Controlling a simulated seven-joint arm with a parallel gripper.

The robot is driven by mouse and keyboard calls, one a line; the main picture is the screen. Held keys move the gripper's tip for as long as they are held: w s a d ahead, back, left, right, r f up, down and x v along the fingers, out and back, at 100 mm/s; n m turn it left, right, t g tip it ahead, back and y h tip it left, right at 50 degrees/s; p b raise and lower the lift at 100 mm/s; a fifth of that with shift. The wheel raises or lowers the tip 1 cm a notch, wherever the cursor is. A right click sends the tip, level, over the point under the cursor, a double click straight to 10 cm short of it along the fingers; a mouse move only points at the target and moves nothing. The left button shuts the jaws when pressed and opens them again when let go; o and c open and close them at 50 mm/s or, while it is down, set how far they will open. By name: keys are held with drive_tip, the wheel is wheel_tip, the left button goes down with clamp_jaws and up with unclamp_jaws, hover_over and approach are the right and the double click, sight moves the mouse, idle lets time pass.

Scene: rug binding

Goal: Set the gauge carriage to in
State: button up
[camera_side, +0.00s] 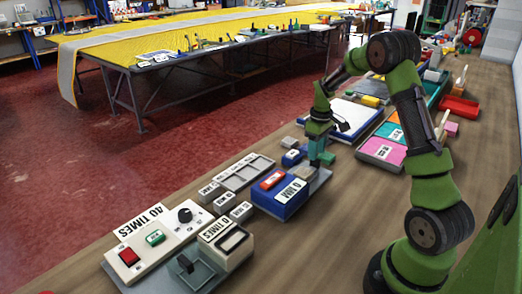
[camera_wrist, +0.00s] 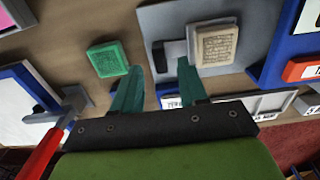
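My gripper (camera_side: 318,152) is low beside the blue gauge box (camera_side: 284,200), which carries a red part and a white label reading "0 MM". In the wrist view my gripper (camera_wrist: 157,78) has its two teal fingers spread apart, with nothing between them. A grey plate (camera_wrist: 248,22) beside the blue box bears a beige block (camera_wrist: 215,44) with printed text and a dark upright piece (camera_wrist: 160,56). The dark piece appears just beyond the fingertip gap. I cannot tell which of these is the carriage. The side view shows the plate (camera_side: 321,180) partly hidden by the gripper.
A green block (camera_wrist: 108,58) lies left of the fingers. A grey compartment tray (camera_side: 243,172), a control panel with a "40 TIMES" sign (camera_side: 140,222) and a grey "TIMES" unit (camera_side: 228,243) stand nearer the camera.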

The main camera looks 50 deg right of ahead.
wheel_tip(320, 180, up, 14)
drive_tip(key=s+a+r+m+t, duration=0.1)
drive_tip(key=s+a, duration=0.3)
drive_tip(key=a, duration=0.5)
drive_tip(key=s+a+r+m+t+y, duration=0.1)
drive_tip(key=s+a+m+t, duration=0.1)
drive_tip(key=s+a, duration=0.3)
drive_tip(key=s+a+r+m+t, duration=0.1)
drive_tip(key=s+a+t, duration=0.2)
drive_tip(key=a, duration=1)
drive_tip(key=shift+s+a+r+m+t+y, duration=0.3)
drive_tip(key=shift+s+a+t, duration=0.1)
drive_tip(key=shift+s, duration=0.6)
